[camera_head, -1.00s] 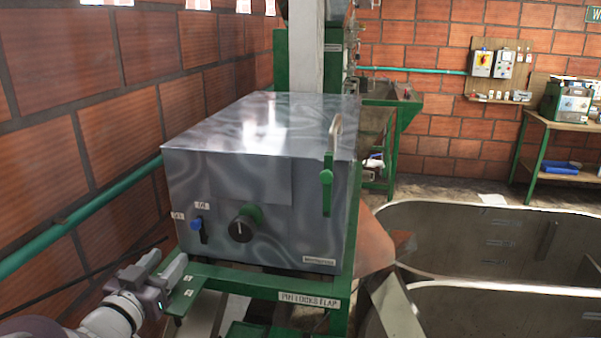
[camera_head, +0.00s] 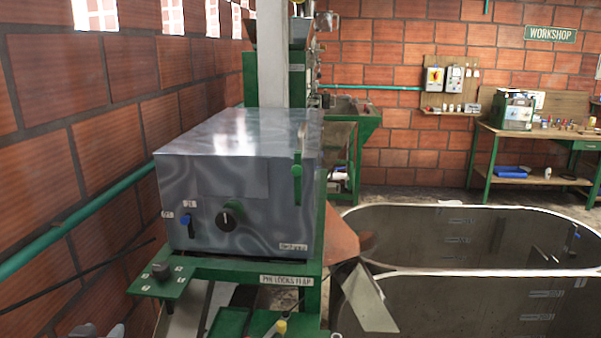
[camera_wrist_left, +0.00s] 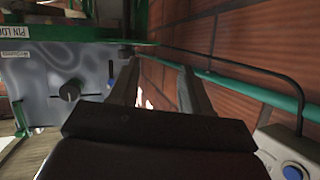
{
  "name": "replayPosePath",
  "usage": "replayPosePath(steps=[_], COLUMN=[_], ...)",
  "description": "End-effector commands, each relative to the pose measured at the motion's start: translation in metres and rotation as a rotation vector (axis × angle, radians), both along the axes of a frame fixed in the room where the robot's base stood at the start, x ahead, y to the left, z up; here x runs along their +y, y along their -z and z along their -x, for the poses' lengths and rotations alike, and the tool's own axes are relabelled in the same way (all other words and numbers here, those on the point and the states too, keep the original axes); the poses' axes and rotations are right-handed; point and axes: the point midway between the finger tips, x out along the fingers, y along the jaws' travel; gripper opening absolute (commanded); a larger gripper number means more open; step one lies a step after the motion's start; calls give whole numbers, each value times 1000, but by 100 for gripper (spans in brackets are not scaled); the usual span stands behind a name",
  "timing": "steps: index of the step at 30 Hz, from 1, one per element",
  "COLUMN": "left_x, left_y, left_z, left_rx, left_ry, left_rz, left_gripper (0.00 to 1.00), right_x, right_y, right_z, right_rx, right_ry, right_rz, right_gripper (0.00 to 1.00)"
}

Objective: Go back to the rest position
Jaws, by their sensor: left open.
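My left gripper (camera_head: 95,331) shows only as a small grey part at the bottom left edge of the head view, below the green plate (camera_head: 150,288) and apart from it. In the left wrist view my left gripper (camera_wrist_left: 158,78) has its two fingers spread, with nothing between them. The metal machine box (camera_head: 240,185) stands ahead, with a black knob (camera_head: 230,216) and a blue-topped switch (camera_head: 187,224) on its front. A dark knob (camera_head: 161,270) sits on the green plate. My right gripper is not in view.
A brick wall (camera_head: 105,150) with a green pipe (camera_head: 85,225) runs close along the left. A large metal tank (camera_head: 455,298) fills the lower right. In the left wrist view a grey box with a blue button (camera_wrist_left: 292,172) stands at the lower right.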

Motion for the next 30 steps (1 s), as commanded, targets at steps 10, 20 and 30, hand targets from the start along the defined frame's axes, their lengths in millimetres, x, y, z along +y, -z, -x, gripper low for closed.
replayPosePath(steps=[10, 20, 30], left_x=[-68, -184, -184], left_y=[108, 129, 129], left_z=[94, 140, 140], left_rx=[737, 1069, 1069], left_ry=[-108, 135, 135], left_rz=[174, 198, 198], left_gripper=[48, 48, 48], right_x=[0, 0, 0], right_y=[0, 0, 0], right_z=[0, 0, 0], right_rx=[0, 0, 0], right_ry=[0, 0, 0], right_rz=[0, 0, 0], right_gripper=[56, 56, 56])
